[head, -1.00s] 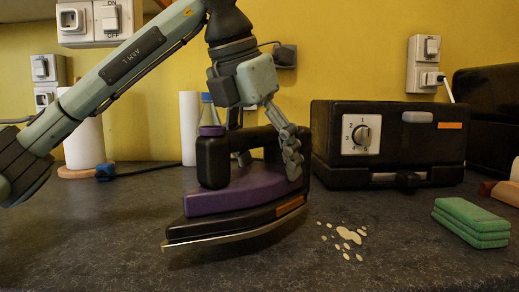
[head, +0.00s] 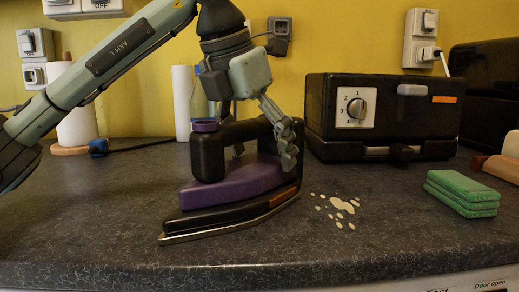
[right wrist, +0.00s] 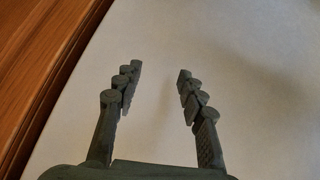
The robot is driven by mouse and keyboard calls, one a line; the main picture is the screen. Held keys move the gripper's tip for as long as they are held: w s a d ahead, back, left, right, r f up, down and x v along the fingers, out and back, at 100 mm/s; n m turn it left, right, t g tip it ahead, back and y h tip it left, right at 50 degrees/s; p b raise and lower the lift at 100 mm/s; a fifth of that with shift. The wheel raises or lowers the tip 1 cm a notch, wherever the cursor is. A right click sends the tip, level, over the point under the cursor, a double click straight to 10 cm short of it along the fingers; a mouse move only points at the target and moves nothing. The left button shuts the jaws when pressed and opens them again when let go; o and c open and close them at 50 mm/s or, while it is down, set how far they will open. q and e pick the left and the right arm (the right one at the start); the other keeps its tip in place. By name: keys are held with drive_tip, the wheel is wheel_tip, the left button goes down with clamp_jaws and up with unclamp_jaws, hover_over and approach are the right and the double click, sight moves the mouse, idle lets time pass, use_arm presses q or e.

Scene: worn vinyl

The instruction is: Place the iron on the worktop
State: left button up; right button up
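The iron (head: 235,183), purple and black with a metal soleplate, is in the middle of the head view, its narrow end to the left. Its soleplate is at or very close to the worktop (head: 100,232); I cannot tell whether it touches all along. My left gripper (head: 265,150) comes down from above with its fingers on either side of the iron's black handle, shut on it; the far finger is partly hidden. My right gripper (right wrist: 155,85) shows only in the right wrist view, fingers apart and empty.
Pale spots (head: 335,205) lie right of the iron. Green sponges (head: 462,193) are further right. A black appliance with a dial (head: 382,115) stands behind. A paper roll (head: 77,110) and blue plug (head: 98,148) are at back left. The worktop's front left is clear.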

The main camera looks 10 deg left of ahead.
sight(237, 122)
use_arm(q)
drive_tip(key=shift+o, duration=0.9)
use_arm(e)
drive_tip(key=shift+s+f, duration=0.1)
drive_tip(key=shift+s, duration=0.1)
use_arm(q)
drive_tip(key=shift+r, duration=0.1)
drive_tip(key=p+v, duration=0.1)
drive_tip(key=v, duration=0.9)
drive_tip(key=shift+s+a+r, duration=0.1)
drive_tip(key=shift+r, duration=0.25)
drive_tip(key=shift+s+a+r, duration=0.15)
drive_tip(key=shift+s+r, duration=0.1)
drive_tip(key=shift+r, duration=0.3)
use_arm(e)
drive_tip(key=s+d+f+g+h, duration=0.1)
drive_tip(key=s+d+f+g, duration=0.1)
drive_tip(key=s, duration=0.4)
drive_tip(key=d+g, duration=0.1)
drive_tip(key=d, duration=0.1)
drive_tip(key=shift+d+f+m, duration=0.25)
drive_tip(key=shift+d+m, duration=0.05)
drive_tip(key=shift+d, duration=0.05)
